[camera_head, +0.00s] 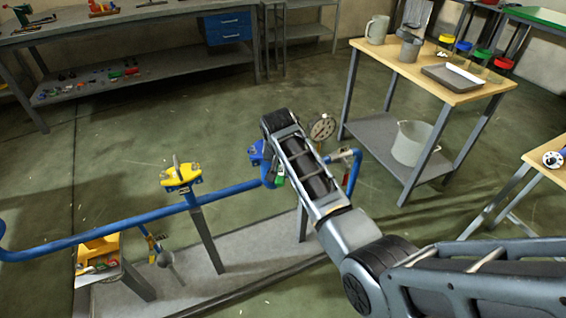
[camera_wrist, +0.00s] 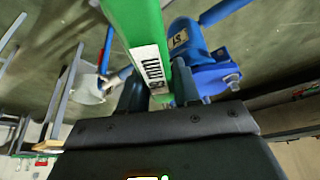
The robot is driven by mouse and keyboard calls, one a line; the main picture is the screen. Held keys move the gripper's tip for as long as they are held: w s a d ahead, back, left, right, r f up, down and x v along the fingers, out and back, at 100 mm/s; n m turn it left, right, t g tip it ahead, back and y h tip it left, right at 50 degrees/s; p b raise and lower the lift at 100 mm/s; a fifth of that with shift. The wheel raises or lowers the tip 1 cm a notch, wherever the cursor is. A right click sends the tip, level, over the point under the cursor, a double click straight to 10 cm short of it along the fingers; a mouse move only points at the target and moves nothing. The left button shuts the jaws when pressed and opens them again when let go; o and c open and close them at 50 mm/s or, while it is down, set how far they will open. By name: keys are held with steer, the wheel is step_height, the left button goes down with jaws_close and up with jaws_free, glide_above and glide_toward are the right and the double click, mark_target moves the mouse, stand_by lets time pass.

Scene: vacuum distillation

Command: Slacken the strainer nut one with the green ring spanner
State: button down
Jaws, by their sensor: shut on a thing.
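The green ring spanner (camera_wrist: 147,38) runs up from my gripper (camera_wrist: 160,88) in the wrist view, with a white size label on its handle. My gripper is shut on that handle. The spanner's ring end is out of the wrist view. The blue strainer (camera_wrist: 186,38), labelled S1, is just right of and beyond the spanner; its blue flange (camera_wrist: 215,78) shows small bolts or nuts. I cannot tell which is nut one. In the head view the strainer (camera_head: 257,152) is partly hidden by my arm, and a bit of the green spanner (camera_head: 279,180) shows beside it.
The blue pipe (camera_head: 120,225) runs left from the strainer, with a yellow valve (camera_head: 181,174) on it. A pressure gauge (camera_head: 321,127) stands right of my arm. An orange tool bin (camera_head: 98,248) is at lower left. A wooden-topped table (camera_head: 420,70) is at upper right.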

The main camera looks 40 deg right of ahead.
stand_by(0.3)
steer(key=shift+s+d+n+t+y+p, duration=0.3)
steer(key=shift+s+d+n+p, duration=0.5)
steer(key=shift+d+n+p, duration=0.2)
steer(key=shift+s+d+n+y+p, duration=0.2)
steer(key=shift+s+d+n+p, duration=0.15)
steer(key=shift+d+n, duration=0.2)
steer(key=shift+s+d+n+y+p, duration=0.2)
steer(key=shift+s+d+n+p, duration=0.1)
steer(key=shift+d+n, duration=0.25)
